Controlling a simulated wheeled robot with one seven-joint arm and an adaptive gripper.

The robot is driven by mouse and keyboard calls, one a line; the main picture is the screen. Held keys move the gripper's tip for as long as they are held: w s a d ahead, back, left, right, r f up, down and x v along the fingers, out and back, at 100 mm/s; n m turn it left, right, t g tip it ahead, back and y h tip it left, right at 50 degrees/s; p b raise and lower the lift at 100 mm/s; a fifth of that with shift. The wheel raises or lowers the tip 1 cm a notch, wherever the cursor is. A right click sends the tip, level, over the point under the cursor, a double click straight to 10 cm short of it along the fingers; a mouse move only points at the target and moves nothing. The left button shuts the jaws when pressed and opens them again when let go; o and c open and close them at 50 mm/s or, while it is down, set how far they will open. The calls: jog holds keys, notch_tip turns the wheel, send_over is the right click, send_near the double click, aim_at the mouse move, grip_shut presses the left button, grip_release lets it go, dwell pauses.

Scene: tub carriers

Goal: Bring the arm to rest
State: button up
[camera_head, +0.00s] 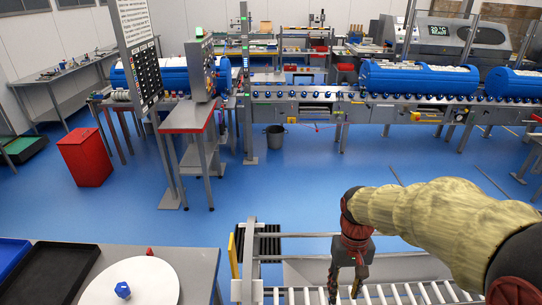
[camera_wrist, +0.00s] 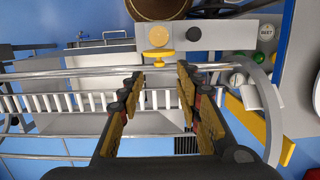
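My arm reaches in from the right side of the head view, in a tan sleeve. My gripper (camera_head: 345,292) points downward over a white-roller conveyor (camera_head: 412,291) at the bottom of that view. In the wrist view my gripper (camera_wrist: 161,74) has its two fingers well apart with nothing between them. I cannot tell the exact gap between the fingertips and the conveyor.
A white round disc (camera_head: 150,285) with a blue piece (camera_head: 123,290) lies on the bench at lower left, beside a black tray (camera_head: 60,272). A red bin (camera_head: 86,157) stands farther back. A long conveyor carries blue tubs (camera_head: 418,78). The blue floor between is mostly clear.

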jog(key=s+r+t+b, duration=0.6)
jog(key=s+r+t, duration=0.1)
jog(key=s, duration=0.4)
jog(key=shift+v, duration=0.8)
jog(key=shift+w+a, duration=0.1)
jog(key=shift+a, duration=0.05)
jog(key=shift+c, duration=0.5)
